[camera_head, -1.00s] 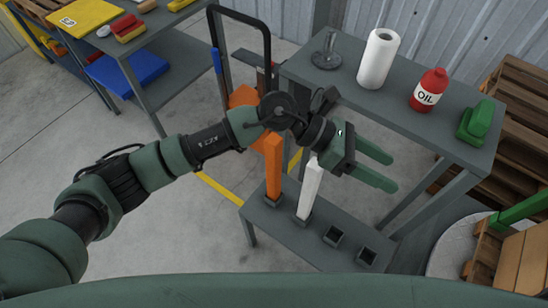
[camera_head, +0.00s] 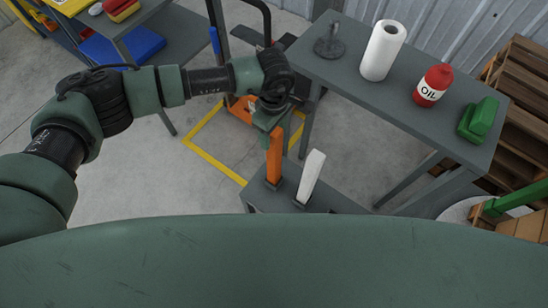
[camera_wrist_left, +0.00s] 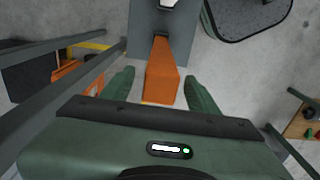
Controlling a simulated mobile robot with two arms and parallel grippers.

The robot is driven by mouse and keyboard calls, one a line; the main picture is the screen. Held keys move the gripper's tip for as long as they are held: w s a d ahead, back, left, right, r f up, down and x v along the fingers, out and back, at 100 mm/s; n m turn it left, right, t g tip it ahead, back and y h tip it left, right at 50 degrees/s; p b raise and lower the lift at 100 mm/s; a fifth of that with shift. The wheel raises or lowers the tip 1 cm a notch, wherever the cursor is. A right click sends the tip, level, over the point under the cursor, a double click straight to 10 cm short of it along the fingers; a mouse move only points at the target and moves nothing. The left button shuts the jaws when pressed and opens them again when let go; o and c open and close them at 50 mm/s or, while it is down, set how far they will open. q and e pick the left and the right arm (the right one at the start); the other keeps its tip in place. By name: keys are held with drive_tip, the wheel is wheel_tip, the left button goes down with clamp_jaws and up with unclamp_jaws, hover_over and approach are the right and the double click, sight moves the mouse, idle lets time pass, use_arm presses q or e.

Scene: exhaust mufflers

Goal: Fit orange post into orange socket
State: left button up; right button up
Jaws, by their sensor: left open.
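The orange post (camera_head: 274,160) stands upright in a dark socket on the low grey bench (camera_head: 258,194). A white post (camera_head: 311,178) stands beside it on the right. My left gripper (camera_wrist_left: 160,82) is open; in the left wrist view its two fingers lie on either side of the orange post (camera_wrist_left: 161,73), with gaps visible. In the head view the left gripper (camera_head: 268,119) is at the post's upper end, its fingers partly hidden. The bench's near part is hidden behind my green body, and no orange socket can be made out. My right gripper is not in view.
A taller grey table (camera_head: 345,78) behind holds a paper towel roll (camera_head: 382,52), a red oil bottle (camera_head: 432,87), a green object (camera_head: 478,121) and a grey stand (camera_head: 329,44). Wooden pallets (camera_head: 520,100) stand at the right. Open floor lies left of the bench.

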use_arm(q)
drive_tip(key=shift+f, duration=0.5)
drive_tip(key=shift+c, duration=0.3)
clamp_jaws()
drive_tip(key=shift+r, duration=0.2)
